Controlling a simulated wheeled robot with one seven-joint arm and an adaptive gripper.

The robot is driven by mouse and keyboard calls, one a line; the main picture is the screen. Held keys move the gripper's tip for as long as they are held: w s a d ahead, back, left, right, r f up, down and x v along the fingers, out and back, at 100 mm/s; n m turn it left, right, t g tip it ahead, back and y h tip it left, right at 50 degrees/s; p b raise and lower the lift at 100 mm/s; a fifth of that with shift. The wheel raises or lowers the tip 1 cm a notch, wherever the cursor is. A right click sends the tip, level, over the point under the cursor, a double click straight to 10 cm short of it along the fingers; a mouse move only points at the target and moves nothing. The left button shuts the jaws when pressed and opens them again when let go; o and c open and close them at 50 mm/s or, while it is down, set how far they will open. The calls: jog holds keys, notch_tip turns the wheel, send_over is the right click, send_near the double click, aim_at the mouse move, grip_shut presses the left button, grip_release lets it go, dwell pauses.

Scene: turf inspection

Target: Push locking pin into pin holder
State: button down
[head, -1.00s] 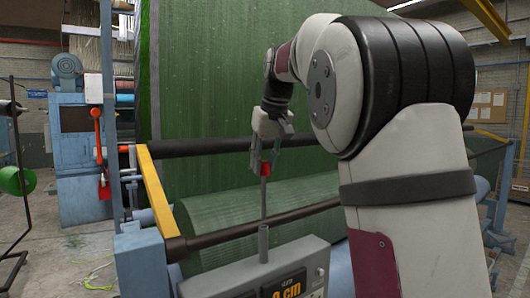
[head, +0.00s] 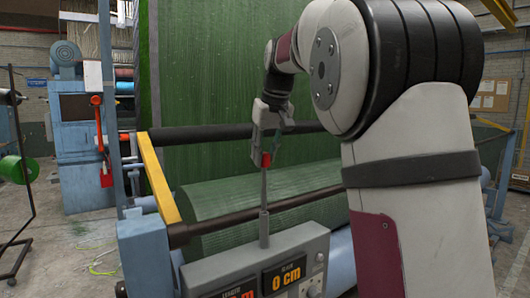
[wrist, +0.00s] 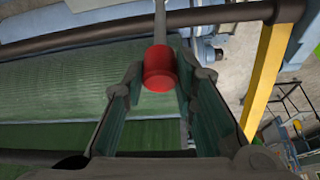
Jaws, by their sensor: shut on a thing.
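The locking pin is a thin grey rod with a red head (head: 265,160). It stands about upright in the head view. My gripper (head: 268,140) is shut on the pin's red end from above. In the wrist view the red head (wrist: 160,68) sits between the fingertips, with the grey rod running away from it. The pin holder (head: 264,230) is a short grey upright tube on top of the grey display box. The pin's lower end meets the holder's mouth; how deep it sits inside cannot be seen.
The grey display box (head: 225,272) reads 0 cm on one screen. Behind it are a dark roller bar (head: 210,231) and a green turf roll (head: 300,185). A yellow bar (head: 160,185) stands left of the pin. The floor at far left is partly clear.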

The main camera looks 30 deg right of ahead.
aim_at(265, 192)
jog(key=shift+f, duration=5.35)
jog(key=c, duration=1.2)
grip_release()
jog(key=v, duration=1.2)
jog(key=shift+n+t+y, duration=0.3)
jog(key=shift+n+t, duration=0.2)
jog(key=shift+n, duration=0.2)
jog(key=s+a+f+b, duration=0.2)
jog(key=s+a+f, duration=0.3)
jog(key=f, duration=0.2)
jog(key=s+a+f+b, duration=0.2)
jog(key=s+a+f, duration=0.4)
jog(key=f, duration=0.1)
jog(key=s+a+f+b, duration=0.2)
jog(key=s+a+f, duration=0.4)
jog(key=f, duration=0.1)
jog(key=shift+s+a+f+b, duration=0.15)
jog(key=shift+a+f+b, duration=0.05)
jog(key=shift+f+b, duration=0.2)
